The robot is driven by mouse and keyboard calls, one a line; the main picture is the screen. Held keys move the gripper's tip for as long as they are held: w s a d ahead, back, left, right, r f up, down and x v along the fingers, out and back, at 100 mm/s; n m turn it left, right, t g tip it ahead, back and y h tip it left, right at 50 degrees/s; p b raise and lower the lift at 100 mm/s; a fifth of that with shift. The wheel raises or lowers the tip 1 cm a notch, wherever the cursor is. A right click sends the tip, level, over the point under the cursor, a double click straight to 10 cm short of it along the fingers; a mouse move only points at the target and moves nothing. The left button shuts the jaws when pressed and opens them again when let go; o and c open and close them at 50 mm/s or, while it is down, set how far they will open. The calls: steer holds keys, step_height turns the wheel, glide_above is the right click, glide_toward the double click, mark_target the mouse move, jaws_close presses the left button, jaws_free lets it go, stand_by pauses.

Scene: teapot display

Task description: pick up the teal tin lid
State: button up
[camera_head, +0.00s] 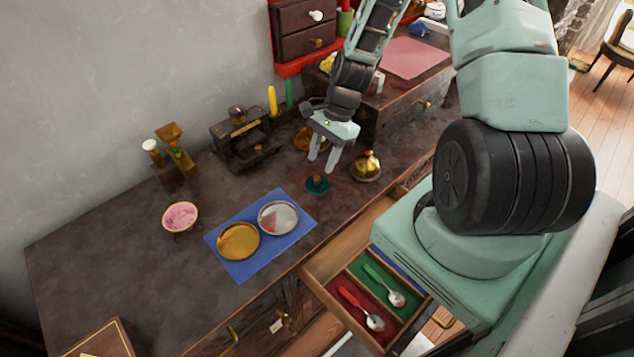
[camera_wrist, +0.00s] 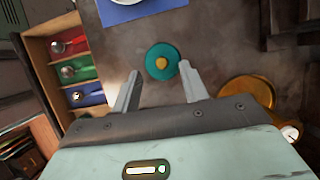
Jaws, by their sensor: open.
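The teal tin lid (camera_head: 317,184) is a small round disc with a gold knob, lying on the dark cabinet top. It also shows in the wrist view (camera_wrist: 152,65), flat and fully visible just beyond the fingertips. My gripper (camera_head: 322,168) is above the lid, with its two pale fingers apart and nothing between them. In the wrist view my gripper (camera_wrist: 159,72) has its fingers on either side of the lid's line, and the lid is not held. How far the fingertips are above the lid is hard to tell.
A gold domed lid (camera_head: 366,167) stands right of the teal lid. A blue mat (camera_head: 242,267) with gold and silver plates lies left. An open drawer (camera_head: 318,284) with spoons is in front. A dark wooden stand (camera_head: 240,143) is behind left.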

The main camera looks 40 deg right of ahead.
mark_target(317, 177)
steer(key=shift+d+x, duration=0.2)
steer(key=shift+x, duration=1.15)
steer(key=shift+d+x, duration=0.25)
steer(key=shift+x, duration=1.05)
steer(key=shift+f, duration=0.2)
jaws_close()
